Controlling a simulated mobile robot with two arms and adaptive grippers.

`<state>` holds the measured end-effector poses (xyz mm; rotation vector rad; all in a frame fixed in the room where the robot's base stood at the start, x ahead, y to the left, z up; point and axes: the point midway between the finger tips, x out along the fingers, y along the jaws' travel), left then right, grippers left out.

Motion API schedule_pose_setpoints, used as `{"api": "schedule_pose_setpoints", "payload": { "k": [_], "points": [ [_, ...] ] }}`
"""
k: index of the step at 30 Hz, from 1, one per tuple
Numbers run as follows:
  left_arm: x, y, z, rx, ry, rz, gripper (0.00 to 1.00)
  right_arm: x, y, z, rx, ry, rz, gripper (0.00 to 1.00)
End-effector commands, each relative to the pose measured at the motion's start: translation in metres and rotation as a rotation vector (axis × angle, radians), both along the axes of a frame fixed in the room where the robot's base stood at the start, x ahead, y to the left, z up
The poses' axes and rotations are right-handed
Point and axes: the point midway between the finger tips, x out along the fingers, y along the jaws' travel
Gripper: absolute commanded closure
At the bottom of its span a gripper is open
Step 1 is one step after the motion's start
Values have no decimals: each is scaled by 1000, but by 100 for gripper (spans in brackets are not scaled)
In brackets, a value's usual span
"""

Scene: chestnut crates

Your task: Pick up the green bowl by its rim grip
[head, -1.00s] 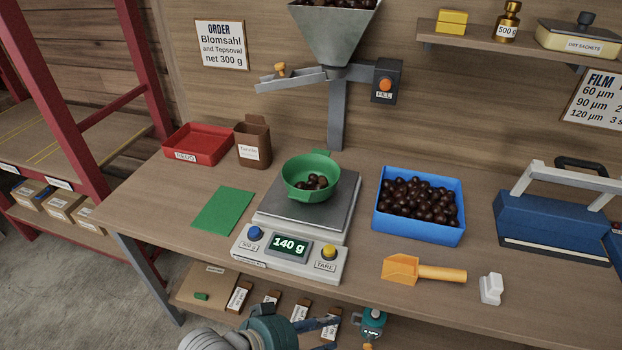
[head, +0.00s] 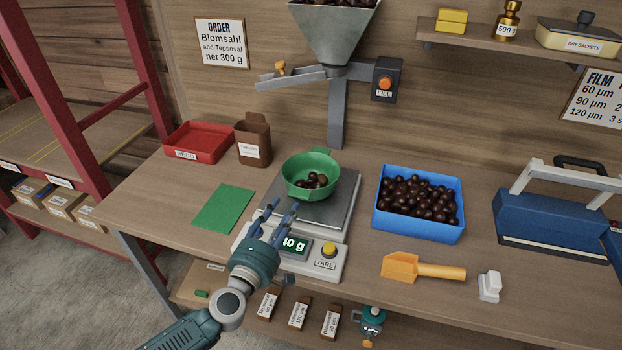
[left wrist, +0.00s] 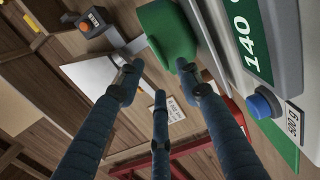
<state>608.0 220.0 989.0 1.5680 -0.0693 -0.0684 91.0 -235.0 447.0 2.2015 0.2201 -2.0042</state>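The green bowl (head: 297,183) stands upright on the scale's pan (head: 338,205), with several chestnuts (head: 317,180) inside. A rim tab (head: 321,152) shows on its far side. My left gripper (head: 282,206) is open and empty, its fingers pointing up toward the bowl's near left side over the scale (head: 328,263), a little short of the bowl. In the left wrist view the bowl (left wrist: 168,32) lies just past the spread fingertips (left wrist: 158,75), which appear apart from it. The scale's display (left wrist: 247,38) reads 140. My right gripper is not in view.
A blue crate of chestnuts (head: 440,238) stands right of the scale, with an orange scoop (head: 400,267) in front. A green mat (head: 222,209) lies left, with a red tray (head: 198,136) and brown container (head: 254,140) behind. A hopper (head: 335,40) overhangs the back.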

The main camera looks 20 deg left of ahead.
Motion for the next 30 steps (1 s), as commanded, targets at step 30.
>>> {"api": "schedule_pose_setpoints", "payload": {
  "k": [30],
  "points": [
    [74,-2,1,2,0,-3,88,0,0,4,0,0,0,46]
  ]
}}
